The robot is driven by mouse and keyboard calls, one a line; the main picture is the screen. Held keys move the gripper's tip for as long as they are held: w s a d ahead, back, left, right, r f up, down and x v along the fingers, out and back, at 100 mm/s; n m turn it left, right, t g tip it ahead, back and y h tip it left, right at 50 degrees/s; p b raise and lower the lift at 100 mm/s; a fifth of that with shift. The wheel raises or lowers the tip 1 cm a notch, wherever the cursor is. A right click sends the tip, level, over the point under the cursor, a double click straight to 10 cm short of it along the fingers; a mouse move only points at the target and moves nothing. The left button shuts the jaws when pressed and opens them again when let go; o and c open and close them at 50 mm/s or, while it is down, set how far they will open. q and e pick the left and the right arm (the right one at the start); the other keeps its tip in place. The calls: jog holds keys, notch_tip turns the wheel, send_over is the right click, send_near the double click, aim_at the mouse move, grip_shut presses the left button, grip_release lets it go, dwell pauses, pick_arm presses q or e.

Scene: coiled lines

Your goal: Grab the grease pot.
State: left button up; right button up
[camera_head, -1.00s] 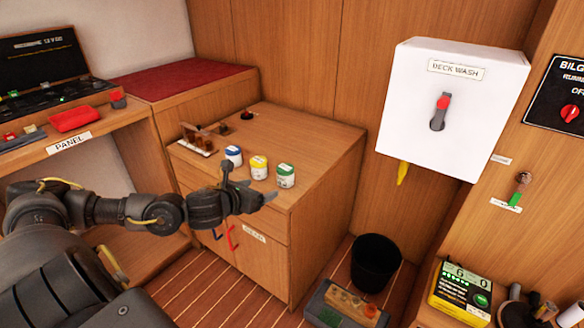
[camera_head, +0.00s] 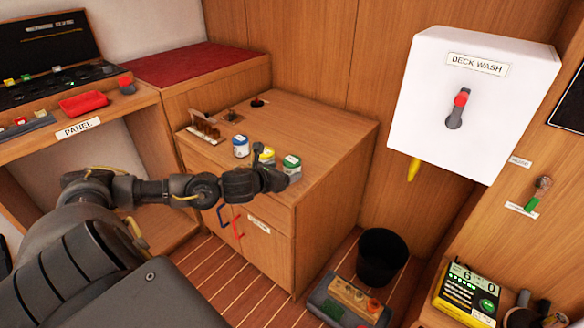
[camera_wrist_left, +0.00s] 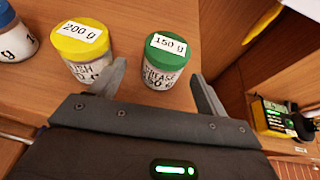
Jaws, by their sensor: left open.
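The grease pot (camera_head: 291,162) is a small white pot with a green lid, standing upright near the front edge of the cabinet top. In the left wrist view the grease pot (camera_wrist_left: 165,62) shows a "150 g" label on its lid and "GREASE" on its side. My left gripper (camera_head: 277,166) is open at the cabinet's front edge, close to the pot. In the left wrist view the left gripper's fingertips (camera_wrist_left: 157,72) are on either side of the pot's lower part, with a gap on the right. My right gripper is not in view.
A yellow-lidded pot (camera_head: 267,155) marked 200 g stands close left of the grease pot, beside my left finger. A blue-lidded pot (camera_head: 241,146) stands farther left. The cabinet top (camera_head: 320,135) is clear behind and right. A black bin (camera_head: 381,257) stands on the floor.

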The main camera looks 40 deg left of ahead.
aim_at(292, 168)
pick_arm(q)
jog(key=x, duration=0.5)
jog(key=shift+w+d, duration=0.1)
jog(key=shift+d, duration=0.1)
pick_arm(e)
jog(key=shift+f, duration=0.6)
pick_arm(q)
jog(key=c, duration=1.2)
jog(key=shift+o, duration=0.2)
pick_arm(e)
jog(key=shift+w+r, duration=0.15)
pick_arm(q)
jog(key=shift+r, duration=0.1)
